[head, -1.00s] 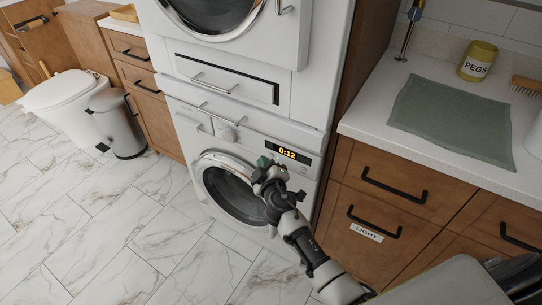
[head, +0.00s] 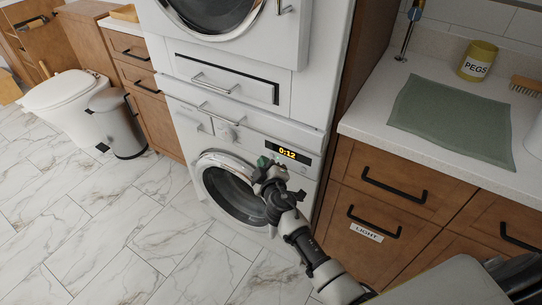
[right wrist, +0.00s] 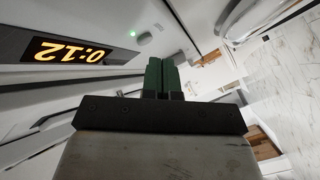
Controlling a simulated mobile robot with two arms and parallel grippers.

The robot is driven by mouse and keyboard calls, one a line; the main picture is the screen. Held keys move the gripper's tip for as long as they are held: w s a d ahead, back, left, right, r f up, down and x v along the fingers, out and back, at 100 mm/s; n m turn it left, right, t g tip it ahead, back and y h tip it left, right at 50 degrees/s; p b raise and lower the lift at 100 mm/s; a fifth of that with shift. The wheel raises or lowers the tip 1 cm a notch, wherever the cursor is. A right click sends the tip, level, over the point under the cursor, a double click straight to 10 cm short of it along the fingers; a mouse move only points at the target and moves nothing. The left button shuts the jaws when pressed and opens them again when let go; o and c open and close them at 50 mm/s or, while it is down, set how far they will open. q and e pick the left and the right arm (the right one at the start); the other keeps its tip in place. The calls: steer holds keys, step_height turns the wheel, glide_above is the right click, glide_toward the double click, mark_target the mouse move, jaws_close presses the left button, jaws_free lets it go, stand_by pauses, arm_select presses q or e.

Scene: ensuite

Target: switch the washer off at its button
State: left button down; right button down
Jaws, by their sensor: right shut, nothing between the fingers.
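The washer (head: 250,140) is the lower white machine, with a round glass door (head: 228,190). Its display (head: 287,152) is lit and reads 0:12; the display also shows in the right wrist view (right wrist: 66,51). A round button (right wrist: 144,38) with a small green light beside it shows in the right wrist view, just ahead of the fingertips. My right gripper (head: 264,161) is shut and empty in front of the control panel, left of the display. Its green fingers (right wrist: 161,62) appear apart from the button. In the head view the gripper hides the button. My left gripper is not in view.
A second machine (head: 300,30) is stacked above, with a pull-out drawer (head: 222,80) between. A wooden counter with drawers (head: 385,190) stands close on the right. A bin (head: 118,125) and toilet (head: 62,90) are at the left. The marble floor (head: 110,230) in front is clear.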

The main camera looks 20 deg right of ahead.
steer(key=shift+w+d, duration=0.1)
steer(key=shift+d, duration=0.05)
steer(key=shift+w+d, duration=0.1)
steer(key=shift+d, duration=0.1)
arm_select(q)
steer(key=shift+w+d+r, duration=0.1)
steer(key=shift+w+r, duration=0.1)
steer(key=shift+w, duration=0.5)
